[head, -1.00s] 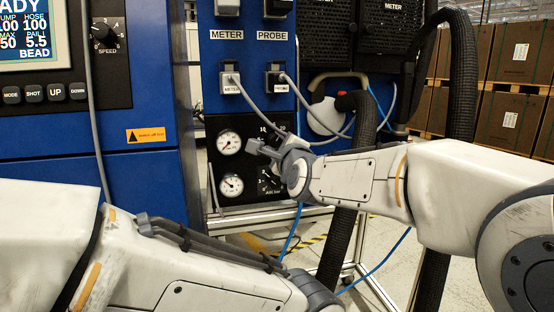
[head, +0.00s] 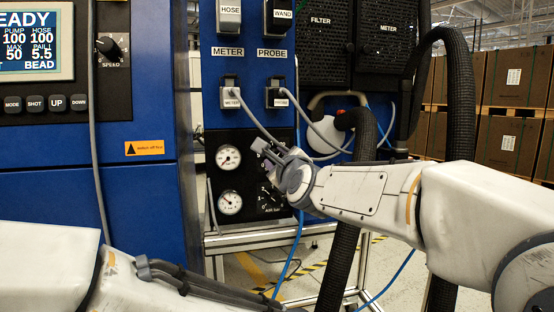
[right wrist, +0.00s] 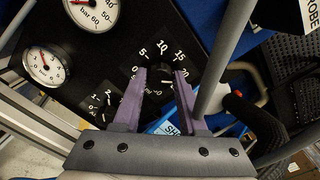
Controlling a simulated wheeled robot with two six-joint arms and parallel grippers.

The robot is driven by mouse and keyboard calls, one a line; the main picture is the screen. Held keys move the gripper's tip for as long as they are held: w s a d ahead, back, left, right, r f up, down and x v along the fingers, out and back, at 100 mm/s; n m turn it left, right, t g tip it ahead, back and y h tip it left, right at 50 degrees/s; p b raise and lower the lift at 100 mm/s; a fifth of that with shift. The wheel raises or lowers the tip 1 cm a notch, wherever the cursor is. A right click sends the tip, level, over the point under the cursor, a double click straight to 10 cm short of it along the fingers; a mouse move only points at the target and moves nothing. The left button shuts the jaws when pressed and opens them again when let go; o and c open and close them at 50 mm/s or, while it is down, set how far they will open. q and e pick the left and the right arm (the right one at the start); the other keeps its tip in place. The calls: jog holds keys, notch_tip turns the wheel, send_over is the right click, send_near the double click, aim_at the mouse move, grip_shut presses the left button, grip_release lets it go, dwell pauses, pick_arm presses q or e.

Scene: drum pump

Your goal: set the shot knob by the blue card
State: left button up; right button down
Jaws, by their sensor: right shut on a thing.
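The shot knob (right wrist: 158,86) is a dark knob on a black panel, on a dial marked in ml with white numbers. My right gripper (right wrist: 160,76) has its two purple-grey fingers on either side of it and is shut on it. In the head view my right gripper (head: 264,149) is at the panel beside the gauges and hides the knob. The blue card (right wrist: 168,122) shows partly below the knob in the right wrist view, with cut-off white letters; its full text is hidden by a finger. My left gripper is out of view; only its arm shows at lower left.
Two round gauges (head: 228,157) sit left of my right gripper. A smaller air knob (head: 267,197) is below it. A grey cable (head: 258,118) hangs from the meter plug close above the gripper. Black hoses (head: 350,200) hang to the right.

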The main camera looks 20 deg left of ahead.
jog(key=shift+c, duration=2.3)
grip_release()
jog(key=shift+w+d, duration=0.1)
jog(key=v, duration=1)
jog(key=shift+s, duration=0.25)
jog(key=shift+d, duration=0.15)
